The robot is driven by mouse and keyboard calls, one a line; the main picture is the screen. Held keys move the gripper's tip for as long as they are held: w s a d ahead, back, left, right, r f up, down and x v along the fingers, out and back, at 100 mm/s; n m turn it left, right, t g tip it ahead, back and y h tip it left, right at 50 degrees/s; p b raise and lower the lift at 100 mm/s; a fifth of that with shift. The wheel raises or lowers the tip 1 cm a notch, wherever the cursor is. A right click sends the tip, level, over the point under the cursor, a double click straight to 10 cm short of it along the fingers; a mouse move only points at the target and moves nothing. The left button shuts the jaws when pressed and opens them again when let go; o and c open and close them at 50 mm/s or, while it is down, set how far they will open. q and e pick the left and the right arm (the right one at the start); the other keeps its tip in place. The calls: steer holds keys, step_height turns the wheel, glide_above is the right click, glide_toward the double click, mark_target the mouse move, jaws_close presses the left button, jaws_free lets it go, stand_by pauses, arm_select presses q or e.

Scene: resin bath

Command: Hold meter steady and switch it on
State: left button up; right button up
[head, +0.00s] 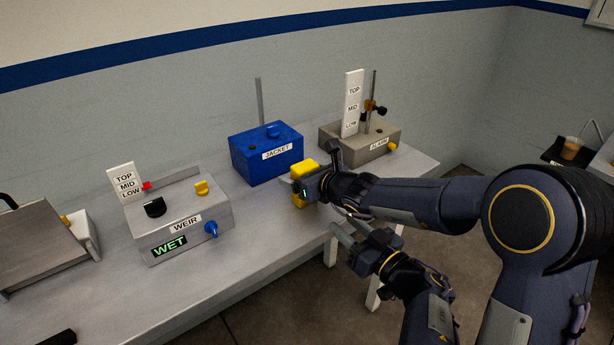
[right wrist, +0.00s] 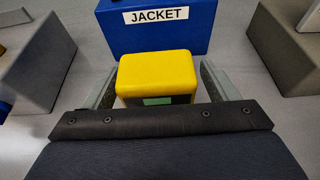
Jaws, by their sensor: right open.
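The yellow meter (head: 298,201) stands on the bench in front of the blue JACKET box, partly hidden by my right gripper (head: 311,168). In the right wrist view the meter (right wrist: 158,70) sits between the two open fingers, with narrow gaps at its sides. A dull green panel (right wrist: 157,101) shows on its near face, partly cut off by the gripper body; I cannot make out a reading or a switch. My left gripper (head: 347,227) is open and empty, off the bench's front edge, apart from the meter.
The blue JACKET box (head: 265,155) stands just behind the meter. A grey box with a LOW-MID-TOP scale (head: 360,135) is right of it. The WEIR box (head: 180,222), showing WET, stands left. Bare bench (head: 255,235) lies between the WEIR box and the meter.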

arm_select(q)
steer(key=shift+d+r, duration=0.1)
steer(key=shift+d, duration=0.05)
arm_select(e)
steer(key=shift+a+f, duration=0.1)
steer(key=c, duration=1.2)
arm_select(q)
steer(key=shift+d, duration=0.1)
arm_select(e)
steer(key=shift+o, duration=0.2)
steer(key=shift+s, duration=0.1)
arm_select(q)
jaws_close()
steer(key=shift+s, duration=0.1)
arm_select(e)
steer(key=shift+f, duration=0.15)
stand_by(2.2)
